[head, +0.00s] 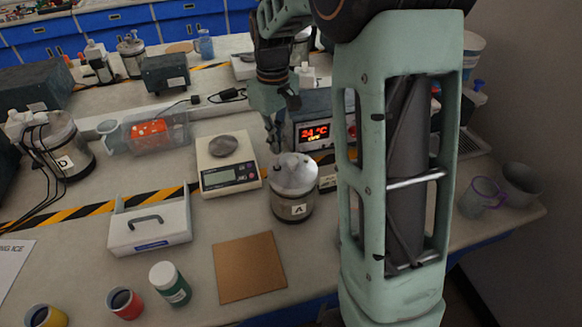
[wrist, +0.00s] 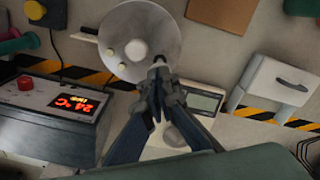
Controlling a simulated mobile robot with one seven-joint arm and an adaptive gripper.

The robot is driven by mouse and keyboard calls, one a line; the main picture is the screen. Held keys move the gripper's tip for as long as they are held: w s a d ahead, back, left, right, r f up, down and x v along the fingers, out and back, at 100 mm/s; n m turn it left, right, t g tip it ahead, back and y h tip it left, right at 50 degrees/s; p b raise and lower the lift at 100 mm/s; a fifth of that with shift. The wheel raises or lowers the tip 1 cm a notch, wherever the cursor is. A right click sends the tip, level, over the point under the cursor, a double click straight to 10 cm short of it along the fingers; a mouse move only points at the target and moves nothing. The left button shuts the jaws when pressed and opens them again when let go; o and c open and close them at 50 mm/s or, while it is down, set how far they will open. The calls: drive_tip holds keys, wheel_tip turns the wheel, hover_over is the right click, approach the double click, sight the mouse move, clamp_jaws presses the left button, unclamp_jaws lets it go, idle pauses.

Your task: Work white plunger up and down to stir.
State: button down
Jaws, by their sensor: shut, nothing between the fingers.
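A metal can labelled A (head: 292,208) stands upright on the bench, with a pale domed lid (head: 296,175). In the wrist view the round lid (wrist: 165,25) is seen from above, with a white round knob (wrist: 135,49), which looks like the plunger top, and smaller fittings near its rim. My gripper (head: 274,145) is above and just left of the lid in the head view. In the wrist view my gripper (wrist: 158,66) is shut and empty, its tips over the lid's edge beside the white knob. I cannot tell whether the tips touch the lid.
A heater box with a red 24 °C display (head: 314,132) stands behind the can. A brown mat (head: 249,267) lies in front. A white handled box (head: 150,230) and a green-labelled bottle (head: 170,284) stand front left.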

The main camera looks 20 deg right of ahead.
drive_tip(key=shift+f, duration=0.2)
drive_tip(key=shift+f+b, duration=1.35)
drive_tip(key=shift+f, duration=0.55)
drive_tip(key=shift+r+p, duration=1.6)
drive_tip(key=shift+r, duration=0.45)
wheel_tip(320, 180, up, 5)
drive_tip(key=p, duration=0.4)
drive_tip(key=shift+r, duration=0.1)
